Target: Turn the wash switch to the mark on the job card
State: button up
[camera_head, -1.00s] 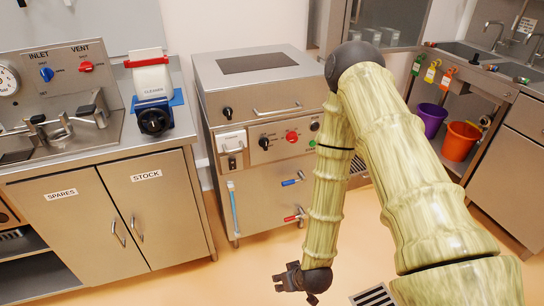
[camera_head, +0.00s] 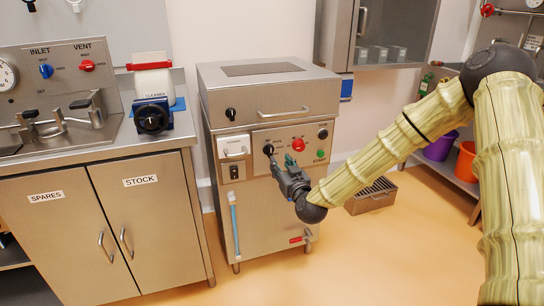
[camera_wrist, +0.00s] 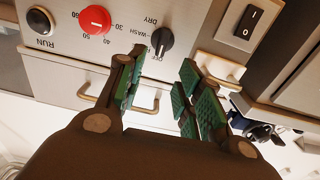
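The wash switch is a black knob (camera_head: 268,149) on the steel washer's front panel. In the wrist view the knob (camera_wrist: 162,40) shows upside down, with WASH, DRY and a partly hidden OFF printed around it. I cannot read its pointer surely. My gripper (camera_head: 283,166) is just in front of the panel, slightly below and right of the knob. In the wrist view my gripper (camera_wrist: 160,72) is open and empty, its green-padded fingers apart, with the knob beyond the gap between their tips. No contact shows. I cannot make out a job card.
Right of the switch are a red dial (camera_head: 298,144) with numbers, a black button (camera_head: 323,134) and a green button (camera_head: 320,154). A rocker switch (camera_wrist: 247,21) sits on the other side. The lid handle (camera_head: 283,112) juts out above. The floor in front is clear.

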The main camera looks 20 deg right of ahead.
aim_at(271, 150)
jog(key=w, duration=0.5)
jog(key=w+b, duration=0.1)
jog(key=w, duration=0.3)
jog(key=shift+w+a, duration=0.2)
jog(key=shift+w, duration=0.15)
jog(key=shift+c, duration=0.4)
grip_shut()
